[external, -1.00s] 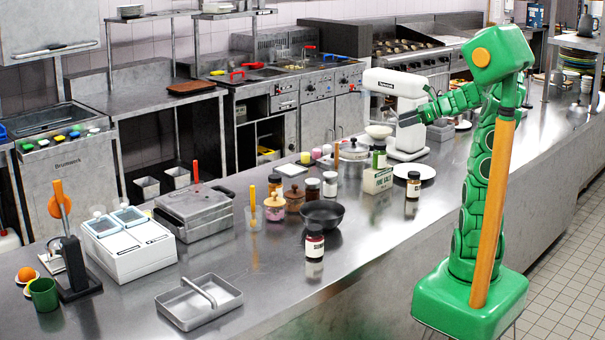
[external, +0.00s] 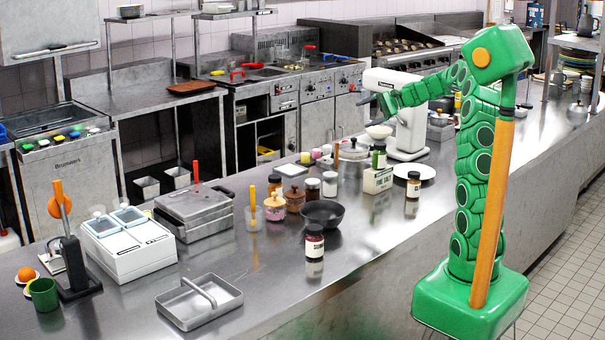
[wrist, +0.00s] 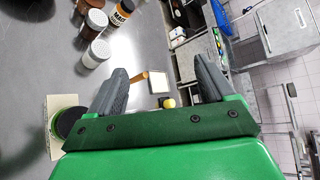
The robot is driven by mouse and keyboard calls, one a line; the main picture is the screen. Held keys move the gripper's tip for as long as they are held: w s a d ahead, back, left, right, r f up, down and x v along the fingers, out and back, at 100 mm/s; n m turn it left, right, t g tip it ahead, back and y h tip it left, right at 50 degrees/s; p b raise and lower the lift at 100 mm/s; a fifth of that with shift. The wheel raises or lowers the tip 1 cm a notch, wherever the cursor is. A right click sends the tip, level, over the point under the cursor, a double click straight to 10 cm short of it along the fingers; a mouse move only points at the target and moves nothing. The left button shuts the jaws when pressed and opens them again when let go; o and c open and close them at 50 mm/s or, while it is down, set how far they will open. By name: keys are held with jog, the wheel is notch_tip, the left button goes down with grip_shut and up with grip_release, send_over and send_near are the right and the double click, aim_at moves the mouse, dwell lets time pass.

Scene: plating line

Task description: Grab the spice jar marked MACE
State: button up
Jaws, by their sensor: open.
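A jar with a dark lid and a pale label with an orange band (wrist: 121,12) stands at the top of the wrist view. Its label seems to begin "MA"; the rest is not clear. It is probably the orange-brown jar (external: 275,184) among the jars in the external view, where its lettering is too small to read. My gripper (external: 372,101) is open and empty, raised above the counter in front of the white mixer. In the wrist view its two grey fingers (wrist: 163,88) are spread, with no jar between them.
A salt box (external: 377,180) and the mixer (external: 410,115) stand right. A dark-lidded jar (external: 314,243) stands in front.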

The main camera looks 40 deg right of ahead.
jog(key=w+a+n+g+y, duration=0.1)
jog(key=w+a+n+g, duration=0.2)
jog(key=w+a+n, duration=0.8)
jog(key=n+g+y, duration=0.1)
jog(key=n+g, duration=0.2)
jog(key=n, duration=1.5)
send_over(271, 181)
jog(key=d, duration=0.5)
jog(key=f, duration=0.1)
notch_tip(271, 181, down, 20)
jog(key=shift+a+r, duration=0.1)
jog(key=shift+a, duration=0.05)
jog(key=shift+x, duration=2.3)
jog(key=shift+c, duration=0.4)
jog(key=c, duration=1.1)
jog(key=shift+c, duration=0.2)
